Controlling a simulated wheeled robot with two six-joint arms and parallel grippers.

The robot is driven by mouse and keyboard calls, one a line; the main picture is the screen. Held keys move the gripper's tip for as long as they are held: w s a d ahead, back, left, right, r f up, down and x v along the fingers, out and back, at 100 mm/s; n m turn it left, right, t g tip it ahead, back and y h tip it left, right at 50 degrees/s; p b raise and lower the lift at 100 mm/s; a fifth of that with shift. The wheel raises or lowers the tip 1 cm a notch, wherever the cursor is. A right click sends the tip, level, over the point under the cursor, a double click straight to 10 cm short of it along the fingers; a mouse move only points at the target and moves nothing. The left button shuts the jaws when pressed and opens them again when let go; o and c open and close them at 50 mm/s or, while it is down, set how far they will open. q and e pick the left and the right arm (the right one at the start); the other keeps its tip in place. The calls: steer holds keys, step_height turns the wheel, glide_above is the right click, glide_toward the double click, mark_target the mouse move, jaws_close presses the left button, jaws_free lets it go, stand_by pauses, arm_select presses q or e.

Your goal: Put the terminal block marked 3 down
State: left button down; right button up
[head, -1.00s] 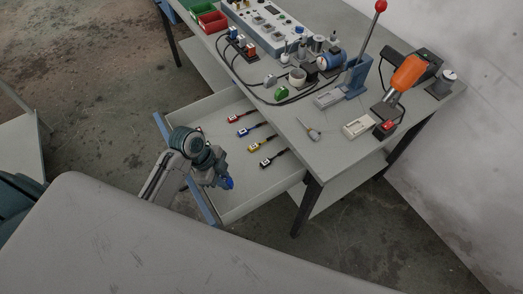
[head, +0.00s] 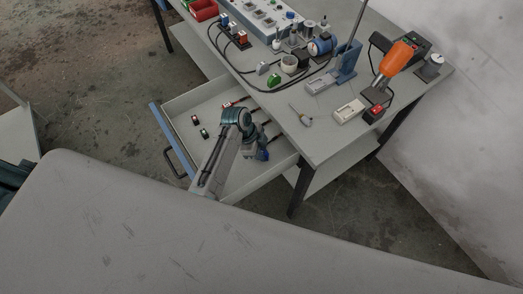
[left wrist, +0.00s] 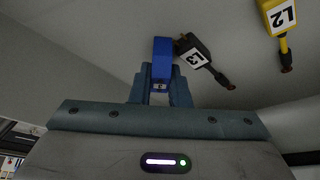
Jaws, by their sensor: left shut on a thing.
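My left gripper (head: 258,147) is over the open drawer (head: 163,112), near its right side. In the left wrist view the fingers (left wrist: 160,82) are shut on a blue block (left wrist: 161,56). No number shows on it, so I cannot tell whether it is the terminal block marked 3. The blue block also shows below the gripper in the head view (head: 262,155). A black lead marked L3 (left wrist: 193,58) lies just right of it in the left wrist view; whether they touch is unclear. My right gripper is not in view.
A yellow lead marked L2 (left wrist: 279,15) lies farther right in the left wrist view. In the head view a red lead (head: 232,104) lies in the drawer, with two small dark blocks (head: 195,119) (head: 203,133) at its left. The workbench (head: 330,145) stands beside the drawer.

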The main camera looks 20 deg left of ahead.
arm_select(q)
steer(key=shift+f, duration=0.2)
steer(key=c, duration=1.6)
jaws_free()
steer(key=shift+c, duration=0.2)
steer(key=b+v, duration=0.1)
steer(key=v, duration=1.1)
steer(key=shift+r, duration=0.1)
